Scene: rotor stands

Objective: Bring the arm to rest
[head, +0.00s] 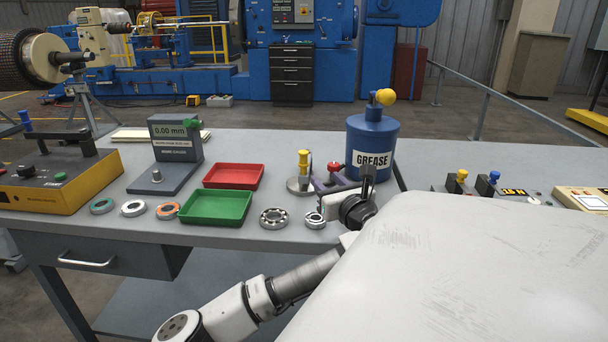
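My arm reaches up from the bottom of the head view to the front edge of the grey workbench (270,150). My gripper (368,174) is at the upper end of the arm, in front of the blue grease can (372,138). Dark finger parts point upward there, small and against the can, so I cannot tell whether they are open or shut. I see no object clearly held. A small bearing (314,220) lies on the bench just left of the gripper, and a larger bearing (273,218) lies further left.
A green tray (216,222) and a red tray (233,187) look empty. A bore gauge (174,150) and a yellow-black heater unit (60,186) stand left. A yellow-handled tool (303,165) and red-knobbed device (334,172) stand close behind the gripper. Small devices (487,184) sit at right.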

